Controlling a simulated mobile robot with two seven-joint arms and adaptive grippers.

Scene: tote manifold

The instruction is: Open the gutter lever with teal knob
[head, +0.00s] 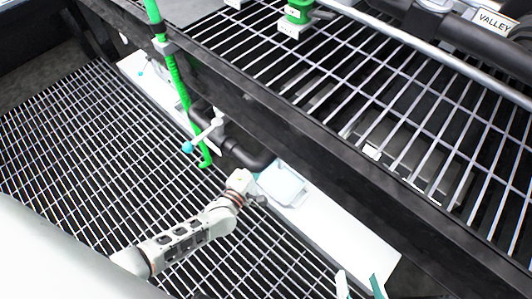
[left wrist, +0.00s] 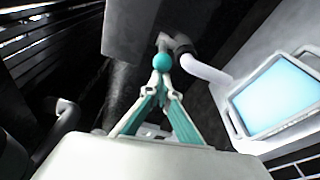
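The gutter lever (head: 205,133) is a pale bar with a round teal knob (head: 187,147) at its lower left end, beside the green vertical pipe. In the left wrist view the teal knob (left wrist: 162,62) appears just beyond the fingertips of my left gripper (left wrist: 162,80). A narrow gap shows between those tips, and I see no grip on the knob. In the head view my left arm reaches in below the knob, and its fingers cannot be made out. The knob there stands clear of the arm. My right gripper (head: 360,284) is open and empty at the bottom edge.
A white tray-like panel with a pale blue face (head: 283,186) lies close to my left arm, and it fills the right of the left wrist view (left wrist: 280,95). A black pipe elbow (head: 245,156) and the green pipe (head: 178,85) crowd the lever. A dark beam (head: 270,118) borders the raised grating.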

